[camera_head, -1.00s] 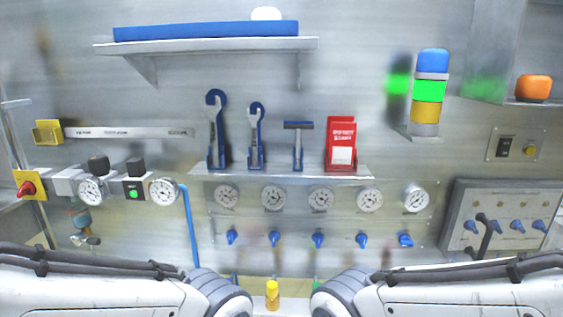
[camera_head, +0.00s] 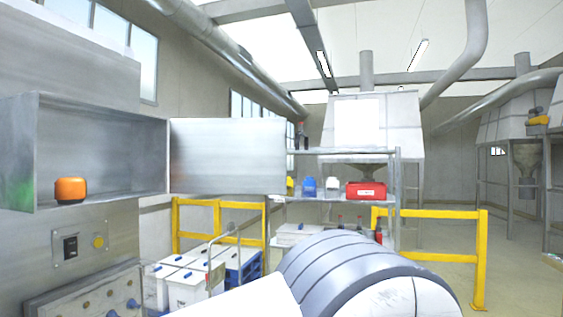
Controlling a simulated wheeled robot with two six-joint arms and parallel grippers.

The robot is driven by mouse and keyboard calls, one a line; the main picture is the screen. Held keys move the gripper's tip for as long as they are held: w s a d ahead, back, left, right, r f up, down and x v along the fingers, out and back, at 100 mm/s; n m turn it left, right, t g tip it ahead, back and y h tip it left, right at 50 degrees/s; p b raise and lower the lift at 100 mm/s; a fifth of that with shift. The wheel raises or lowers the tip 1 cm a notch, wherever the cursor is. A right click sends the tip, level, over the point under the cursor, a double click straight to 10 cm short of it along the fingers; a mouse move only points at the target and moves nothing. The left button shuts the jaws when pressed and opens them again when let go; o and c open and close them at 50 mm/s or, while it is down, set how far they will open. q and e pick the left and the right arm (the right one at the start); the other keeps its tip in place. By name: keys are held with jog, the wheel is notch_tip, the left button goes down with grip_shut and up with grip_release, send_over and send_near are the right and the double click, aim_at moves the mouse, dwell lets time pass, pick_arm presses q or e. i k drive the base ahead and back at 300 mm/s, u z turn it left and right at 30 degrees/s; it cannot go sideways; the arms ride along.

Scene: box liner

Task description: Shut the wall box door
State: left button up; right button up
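The wall box (camera_head: 101,134) is an open grey metal box on the wall at the left of the head view. Its door (camera_head: 229,156) is a flat grey panel, hinged at the box's right edge and swung out to the right, so it stands open. An orange rounded object (camera_head: 70,190) sits inside on the box floor near the left. One of my arms shows as a large grey and white link at the bottom centre, below and right of the door. Neither gripper is in the picture.
Below the box are a switch panel (camera_head: 81,245) and a panel with blue knobs (camera_head: 90,299). White bins (camera_head: 187,285) stand below the door. Yellow railings (camera_head: 440,257) and a shelf with a red box (camera_head: 366,190) stand behind. Open floor lies at the right.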

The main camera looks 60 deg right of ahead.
aim_at(231, 156)
jog(key=z, duration=2.65)
jog(key=i, duration=3.8)
jog(key=u, duration=4.05)
jog(key=i, duration=0.45)
jog(key=u, duration=0.15)
